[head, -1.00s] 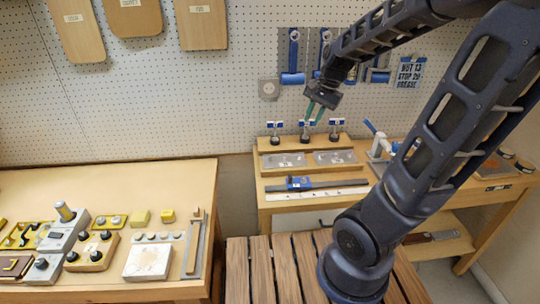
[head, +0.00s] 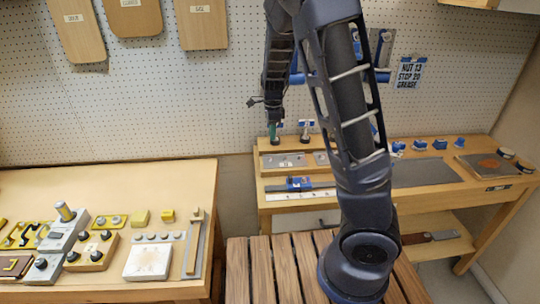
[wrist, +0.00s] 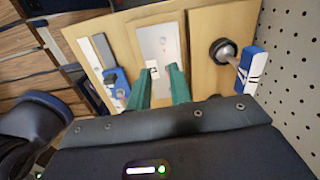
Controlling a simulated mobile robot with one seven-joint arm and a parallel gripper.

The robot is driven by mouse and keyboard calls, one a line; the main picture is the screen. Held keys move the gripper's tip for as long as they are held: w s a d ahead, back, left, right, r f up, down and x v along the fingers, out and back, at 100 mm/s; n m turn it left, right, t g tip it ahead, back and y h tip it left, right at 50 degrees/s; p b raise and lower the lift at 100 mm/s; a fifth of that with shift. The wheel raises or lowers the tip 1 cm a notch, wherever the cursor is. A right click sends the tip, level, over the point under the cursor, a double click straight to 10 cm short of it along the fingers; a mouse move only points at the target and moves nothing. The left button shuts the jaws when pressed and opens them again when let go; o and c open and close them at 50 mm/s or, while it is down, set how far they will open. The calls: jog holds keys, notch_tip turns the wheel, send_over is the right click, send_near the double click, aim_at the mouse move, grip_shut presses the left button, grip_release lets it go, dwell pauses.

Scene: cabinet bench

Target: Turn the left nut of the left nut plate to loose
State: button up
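The left nut plate (head: 268,161) is a grey metal plate with a small label, set in a wooden fixture; it also shows in the wrist view (wrist: 152,42). Small marks show on it, but I cannot make out its nuts or their state. My gripper (head: 272,132) hangs at the left end of the fixture; its teal fingers (wrist: 160,72) are apart, pointing at the plate, with nothing visible between them. A blue-and-white T-handle tool (wrist: 248,70) stands in a black round base (wrist: 222,50) beside the plate.
A second plate (head: 320,158) is partly behind my arm. A blue caliper (head: 297,184) and a white ruler lie in front of the fixture. The pegboard wall (wrist: 295,110) is close behind. Small blue blocks (head: 420,145) and a dark mat (head: 425,171) lie on the right.

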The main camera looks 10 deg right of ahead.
aim_at(270, 157)
jog(key=f, duration=1.1)
jog(key=shift+w+a+f, duration=0.1)
jog(key=shift+w+a, duration=0.15)
jog(key=shift+a, duration=0.15)
grip_shut()
